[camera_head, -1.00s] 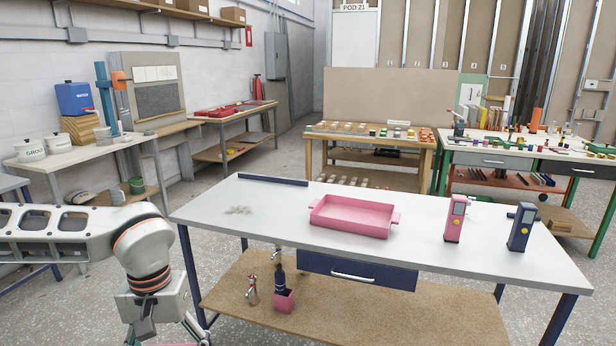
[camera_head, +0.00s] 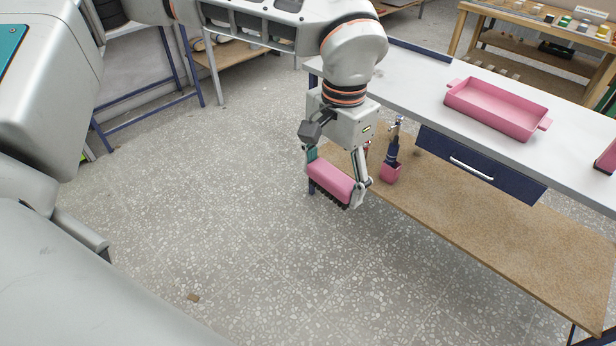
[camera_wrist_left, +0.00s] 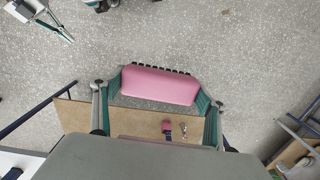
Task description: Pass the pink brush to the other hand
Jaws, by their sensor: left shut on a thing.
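The pink brush (camera_head: 331,181) is a rounded pink block with a row of dark bristles along its lower edge. My left gripper (camera_head: 336,186) is shut on it, one finger at each end, and holds it tilted above the floor in front of the workbench. In the left wrist view, the pink brush (camera_wrist_left: 160,86) lies between the teal finger pads of my left gripper (camera_wrist_left: 158,92), bristles toward the top. What looks like my right gripper (camera_wrist_left: 62,32) shows small at the upper left there, apart from the brush. Its jaws are unclear. It is out of the head view.
The white workbench (camera_head: 395,85) has a pink tray (camera_head: 497,115) on top and a blue drawer (camera_head: 480,165). Open speckled floor lies below and left.

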